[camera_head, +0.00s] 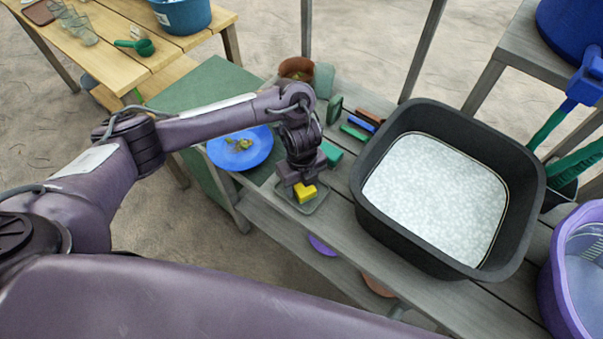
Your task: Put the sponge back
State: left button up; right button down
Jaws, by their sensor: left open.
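A yellow sponge (305,193) lies on a small grey-green tray (318,206) on the grey wooden bench. My left gripper (300,184) is directly above the sponge and points down at it. The jaws are open, and the gripper hides the far part of the sponge and tray. I cannot tell whether the fingers touch the sponge. My right gripper is not in view.
A black basin (367,190) of pale, foamy-looking water stands right of the tray. A blue plate (262,151) with scraps lies to the left. A brown pot (296,68) and coloured blocks (355,131) sit behind. A purple tub (552,275) is far right.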

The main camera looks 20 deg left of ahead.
aim_at(301, 184)
pick_arm(q)
notch_tip(301, 184, up, 12)
jog(key=p, duration=0.4)
dwell(0.5)
